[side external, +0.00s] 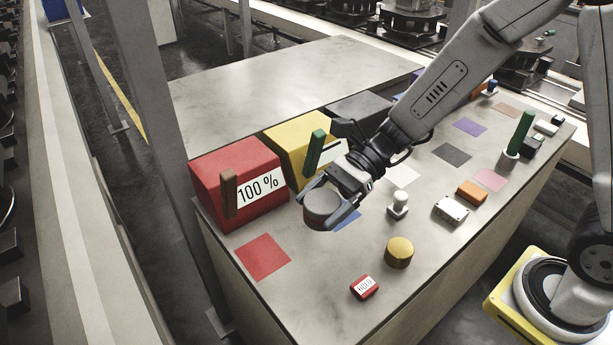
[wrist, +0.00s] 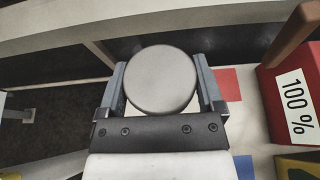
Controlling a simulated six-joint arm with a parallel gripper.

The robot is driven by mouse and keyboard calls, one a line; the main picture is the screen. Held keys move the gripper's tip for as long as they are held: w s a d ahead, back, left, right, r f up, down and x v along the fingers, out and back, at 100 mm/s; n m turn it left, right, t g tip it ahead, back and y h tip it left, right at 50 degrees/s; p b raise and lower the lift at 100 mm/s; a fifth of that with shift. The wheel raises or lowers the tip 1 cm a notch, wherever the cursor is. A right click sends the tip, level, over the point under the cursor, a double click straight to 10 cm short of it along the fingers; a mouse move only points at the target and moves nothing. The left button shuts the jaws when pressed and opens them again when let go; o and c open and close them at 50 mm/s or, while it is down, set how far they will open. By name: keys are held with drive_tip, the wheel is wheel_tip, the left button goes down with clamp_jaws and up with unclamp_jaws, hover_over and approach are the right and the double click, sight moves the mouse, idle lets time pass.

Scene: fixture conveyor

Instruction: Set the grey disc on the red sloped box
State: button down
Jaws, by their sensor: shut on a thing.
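My gripper (side external: 328,206) is shut on the grey disc (side external: 322,202), holding it flat above the table between its two fingers. In the wrist view the disc (wrist: 161,80) sits between the fingers of my gripper (wrist: 161,85). The red sloped box (side external: 224,170) stands at the left end of the table, marked "100 %", with a brown upright bar (side external: 229,193) at its front. The disc is to the right of the box and apart from it. In the wrist view the red box (wrist: 280,110) is at the right edge, partly cut off.
A yellow sloped box (side external: 290,138) with a green bar (side external: 315,150) stands beside the red box, and a dark box (side external: 358,108) behind my arm. A yellow cylinder (side external: 399,252), a small red block (side external: 364,288) and a white knob (side external: 399,202) stand in front. A red square (side external: 262,257) lies bare.

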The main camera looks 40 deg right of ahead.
wheel_tip(320, 180, up, 4)
drive_tip(key=shift+r, duration=0.15)
drive_tip(key=shift+w+r, duration=0.1)
drive_tip(key=shift+r, duration=0.15)
drive_tip(key=w+m+t, duration=0.4)
drive_tip(key=w+t, duration=0.1)
drive_tip(key=w, duration=2.8)
hover_over(233, 159)
drive_tip(key=shift+h, duration=0.3)
drive_tip(key=shift+f, duration=2.55)
drive_tip(key=shift+f, duration=0.1)
drive_tip(key=shift+f, duration=3.3)
drive_tip(key=shift+f, duration=0.6)
unclamp_jaws()
drive_tip(key=shift+f, duration=0.1)
